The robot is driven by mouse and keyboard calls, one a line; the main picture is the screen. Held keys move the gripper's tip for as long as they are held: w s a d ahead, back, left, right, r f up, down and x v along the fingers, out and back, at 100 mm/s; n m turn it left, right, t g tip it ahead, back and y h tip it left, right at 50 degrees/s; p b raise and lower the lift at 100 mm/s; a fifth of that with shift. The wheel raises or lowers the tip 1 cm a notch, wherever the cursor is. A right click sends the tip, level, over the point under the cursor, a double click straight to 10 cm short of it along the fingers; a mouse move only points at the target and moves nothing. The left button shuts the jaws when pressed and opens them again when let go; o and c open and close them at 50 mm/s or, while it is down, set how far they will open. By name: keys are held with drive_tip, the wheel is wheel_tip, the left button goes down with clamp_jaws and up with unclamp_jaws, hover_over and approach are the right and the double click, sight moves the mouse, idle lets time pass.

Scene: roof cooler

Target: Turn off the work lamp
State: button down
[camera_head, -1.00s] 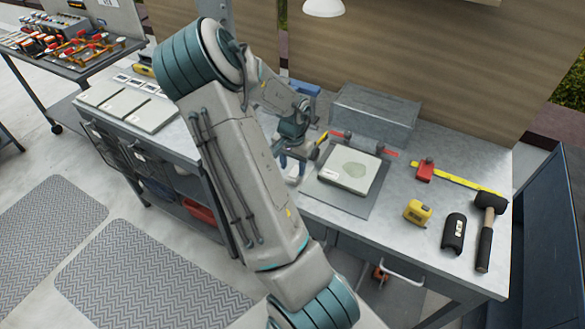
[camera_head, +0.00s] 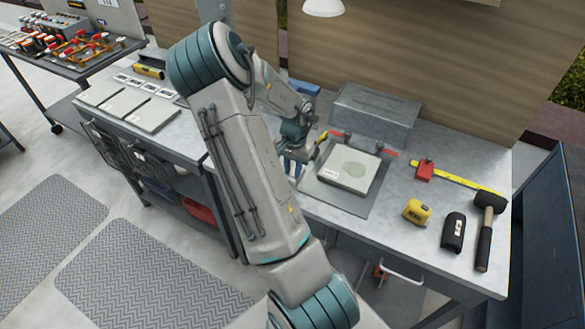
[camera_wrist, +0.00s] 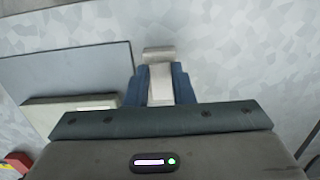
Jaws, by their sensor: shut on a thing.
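The work lamp (camera_head: 323,7) is a white shade at the top edge of the head view, cut off by the frame; I cannot tell whether it is lit. My gripper (camera_head: 292,167) is low over the workbench (camera_head: 400,235), just left of a grey mat (camera_head: 330,196). In the wrist view, the blue fingers of my gripper (camera_wrist: 159,88) are closed around a small pale block-like piece (camera_wrist: 160,75). Its far end sticks out beyond the fingertips. What this piece is and whether it touches the bench are unclear.
A pale slab (camera_head: 350,167) lies on the mat. A grey metal box (camera_head: 375,115) stands behind. A yellow tape measure (camera_head: 417,211), a black-cased tool (camera_head: 454,231) and a mallet (camera_head: 487,230) lie right. Flat panels (camera_head: 125,106) lie left.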

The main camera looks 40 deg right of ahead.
drive_tip(key=shift+w+d+r+g+y, duration=0.15)
drive_tip(key=shift+g+y, duration=0.1)
drive_tip(key=shift+y, duration=0.25)
drive_tip(key=shift+s+d+f+g+y, duration=0.15)
drive_tip(key=shift+g+y, duration=0.1)
drive_tip(key=shift+y, duration=0.25)
drive_tip(key=shift+w+r, duration=0.1)
drive_tip(key=c, duration=1.2)
unclamp_jaws()
drive_tip(key=shift+c, duration=0.2)
drive_tip(key=shift+r, duration=0.1)
drive_tip(key=b+v, duration=0.2)
drive_tip(key=v, duration=1.1)
drive_tip(key=shift+r, duration=0.4)
